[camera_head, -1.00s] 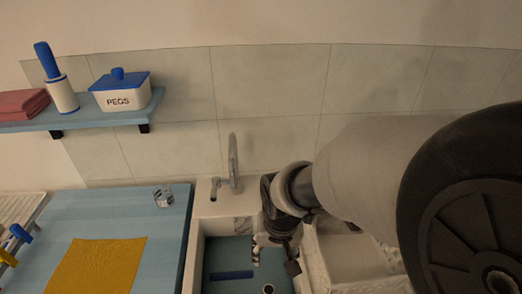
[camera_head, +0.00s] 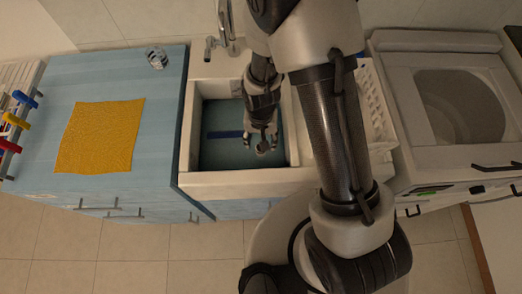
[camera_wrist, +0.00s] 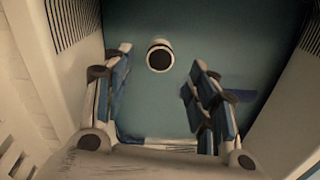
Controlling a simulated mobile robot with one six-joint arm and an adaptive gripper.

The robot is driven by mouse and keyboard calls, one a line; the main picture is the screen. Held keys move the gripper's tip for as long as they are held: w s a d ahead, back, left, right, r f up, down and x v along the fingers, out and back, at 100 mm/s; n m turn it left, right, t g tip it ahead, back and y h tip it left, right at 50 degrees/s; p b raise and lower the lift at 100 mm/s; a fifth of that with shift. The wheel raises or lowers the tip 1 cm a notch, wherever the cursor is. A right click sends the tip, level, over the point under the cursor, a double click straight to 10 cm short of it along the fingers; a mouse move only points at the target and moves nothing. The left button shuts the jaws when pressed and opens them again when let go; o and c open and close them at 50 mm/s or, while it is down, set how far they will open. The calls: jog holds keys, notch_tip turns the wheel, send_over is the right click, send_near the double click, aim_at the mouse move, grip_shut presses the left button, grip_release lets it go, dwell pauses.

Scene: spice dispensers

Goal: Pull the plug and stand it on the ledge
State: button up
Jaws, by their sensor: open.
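The plug (camera_head: 263,148), a small round piece, is in the sink (camera_head: 187,150). In the wrist view the plug (camera_wrist: 160,56) shows as a dark round top with a white rim on the teal sink bottom. My gripper (camera_head: 261,141) is open and reaches down into the sink. In the wrist view its two blue-padded fingers (camera_wrist: 162,62) are spread to either side, with the plug ahead between them and apart from both. The pale sink rim (camera_head: 240,181) runs along the front; I cannot tell which surface is the ledge.
A dark blue bar (camera_head: 225,134) lies in the sink, left of my gripper. The tap (camera_head: 209,47) stands behind the sink. A blue counter at left holds a yellow cloth (camera_head: 98,136) and a small glass (camera_head: 156,57). A white rack (camera_head: 374,105) stands right of the sink.

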aim_at(261, 153)
notch_tip(261, 153, down, 10)
jog(key=b, duration=0.3)
jog(key=shift+f, duration=0.2)
jog(key=shift+c, duration=0.3)
jog(key=c, duration=1.1)
